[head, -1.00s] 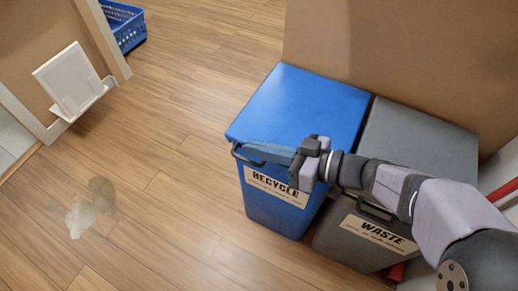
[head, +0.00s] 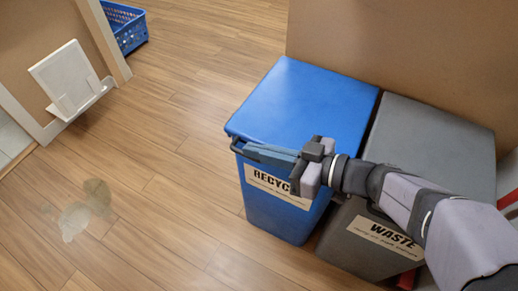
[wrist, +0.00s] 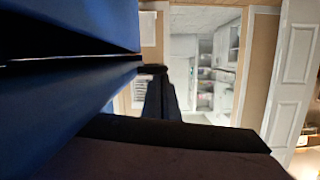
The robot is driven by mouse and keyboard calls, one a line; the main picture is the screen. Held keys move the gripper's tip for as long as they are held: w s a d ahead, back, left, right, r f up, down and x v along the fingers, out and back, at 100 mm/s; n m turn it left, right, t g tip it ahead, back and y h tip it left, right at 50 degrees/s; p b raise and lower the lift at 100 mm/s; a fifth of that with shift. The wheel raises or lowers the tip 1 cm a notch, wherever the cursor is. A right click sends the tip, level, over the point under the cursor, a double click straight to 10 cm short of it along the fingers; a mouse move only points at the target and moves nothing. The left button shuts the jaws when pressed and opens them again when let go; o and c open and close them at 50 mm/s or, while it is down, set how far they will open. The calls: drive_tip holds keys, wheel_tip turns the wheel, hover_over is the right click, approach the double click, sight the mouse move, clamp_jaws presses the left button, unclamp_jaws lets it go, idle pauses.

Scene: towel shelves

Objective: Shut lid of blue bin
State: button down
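The blue bin (head: 270,208) stands on the wood floor with a "RECYCLE" label on its front. Its blue lid (head: 305,105) lies flat over the top. A thin dark gap shows between lid and body in the wrist view (wrist: 70,60). A dark handle (head: 250,150) sits at the front left edge. My gripper (head: 305,170) is at the front right of the bin, close against the lid's front edge and partly covering the label.
A grey "WASTE" bin (head: 440,140) stands directly right of the blue bin, under my arm. A tan wall (head: 400,45) is behind both. A blue basket (head: 125,28) and a white flap panel (head: 68,78) are at upper left. Floor to the left is open, with a stain (head: 82,210).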

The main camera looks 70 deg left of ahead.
wheel_tip(320, 180, up, 10)
drive_tip(key=p, duration=0.2)
idle(0.3)
drive_tip(key=shift+p, duration=0.35)
drive_tip(key=w+d+r+m+t+h+p, duration=0.2)
drive_tip(key=w+d+r+m+t+p, duration=0.2)
drive_tip(key=w+d+m+p, duration=0.5)
drive_tip(key=w+d+r+m+t+h+p, duration=0.2)
drive_tip(key=w+d+r+m+t+p, duration=0.15)
drive_tip(key=w+d+p, duration=0.85)
drive_tip(key=d+r+m+t+h+p, duration=0.1)
drive_tip(key=d+r+m+h+p, duration=0.1)
drive_tip(key=d+r+m+p, duration=0.2)
drive_tip(key=w+d+r+m+t+h+p, duration=0.1)
drive_tip(key=d+r+m+p, duration=0.3)
drive_tip(key=d+p, duration=0.6)
drive_tip(key=w+d+r+m+t+h+p, duration=0.1)
drive_tip(key=d+r+m+h+p, duration=0.2)
drive_tip(key=d, duration=1.4)
wheel_tip(320, 180, up, 2)
drive_tip(key=m+p, duration=0.2)
drive_tip(key=p, duration=0.3)
drive_tip(key=shift+t+h, duration=0.3)
drive_tip(key=shift+t, duration=0.05)
